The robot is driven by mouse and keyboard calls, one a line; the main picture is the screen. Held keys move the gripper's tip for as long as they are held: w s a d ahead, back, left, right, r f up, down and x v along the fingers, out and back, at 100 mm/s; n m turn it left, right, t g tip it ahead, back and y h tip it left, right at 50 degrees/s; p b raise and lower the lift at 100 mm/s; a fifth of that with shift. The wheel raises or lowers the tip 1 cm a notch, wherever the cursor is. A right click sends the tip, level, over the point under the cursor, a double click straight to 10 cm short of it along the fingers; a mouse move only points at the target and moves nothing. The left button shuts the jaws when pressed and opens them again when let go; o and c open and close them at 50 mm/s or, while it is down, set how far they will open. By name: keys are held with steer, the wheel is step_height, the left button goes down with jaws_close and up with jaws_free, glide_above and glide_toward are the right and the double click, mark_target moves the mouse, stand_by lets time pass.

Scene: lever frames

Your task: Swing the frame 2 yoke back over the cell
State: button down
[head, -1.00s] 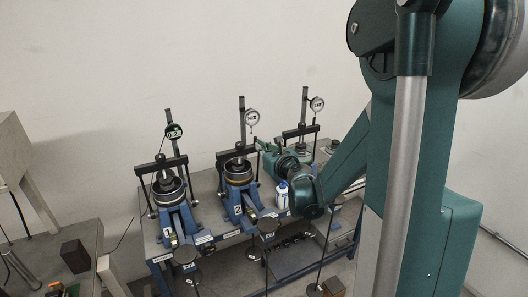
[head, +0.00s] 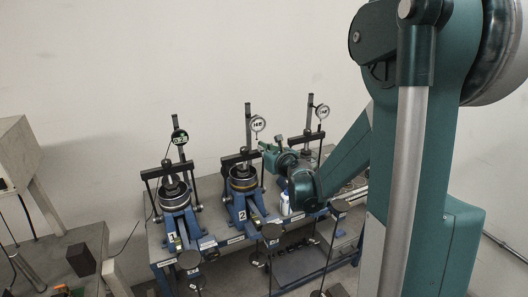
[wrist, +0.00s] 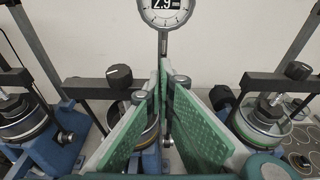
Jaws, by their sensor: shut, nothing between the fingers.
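Frame 2 (head: 237,213) is the middle of the three blue lever frames, with a "2" label. Its black yoke (head: 236,159) crosses above the round cell (head: 243,184); I cannot tell whether it sits squarely over it. In the wrist view, the yoke (wrist: 88,89) with its black knob (wrist: 119,75) lies just left of my fingers, and the cell is mostly hidden behind them. My gripper (head: 264,147) is at the right end of this yoke, below the dial gauge (head: 258,123). In the wrist view, my green-padded fingers (wrist: 163,72) are shut and empty; contact with the yoke is unclear.
Frame 1 (head: 176,232) stands left, its yoke (head: 165,169) above its cell. The third frame's yoke (wrist: 262,80) is close on the right of the wrist view. A white bottle (head: 284,200) stands by frame 2. Gauge posts rise behind the yokes.

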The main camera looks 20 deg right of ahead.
steer(key=shift+w+r+g+p, duration=0.25)
steer(key=shift+w+g+p, duration=0.15)
steer(key=shift+w+g, duration=0.45)
steer(key=shift+w+r+g+p, duration=0.2)
steer(key=shift+w+g+p, duration=0.3)
steer(key=shift+w, duration=0.65)
steer(key=shift+s, duration=0.15)
steer(key=s+f+b+v, duration=0.1)
steer(key=f+v, duration=0.1)
steer(key=v, duration=1.1)
steer(key=shift+s+f, duration=0.25)
steer(key=shift+s, duration=0.05)
